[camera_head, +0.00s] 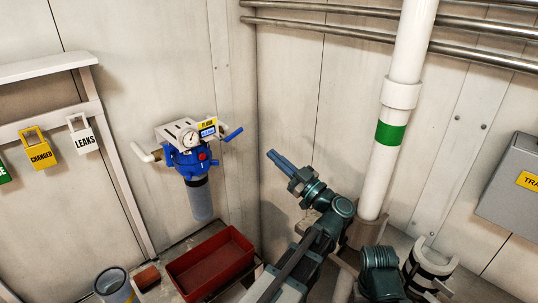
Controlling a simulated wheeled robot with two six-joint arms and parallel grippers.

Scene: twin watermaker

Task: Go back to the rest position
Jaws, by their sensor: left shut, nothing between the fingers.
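My left gripper (273,157) is in the middle of the view, in front of the wall corner, pointing up and to the left. Its blue fingers are shut together with nothing between them. It is raised above the red tray and to the right of the blue filter unit (190,155), apart from both. My right gripper does not show.
The filter unit has a gauge, a yellow label and a clear bowl. A red tray (252,262) and a grey cup (113,284) stand below it. Padlock-shaped tags, one yellow (38,150) and one white (82,137), hang at left. A white pipe (384,170) with a green band stands at right, near a grey box (512,185).

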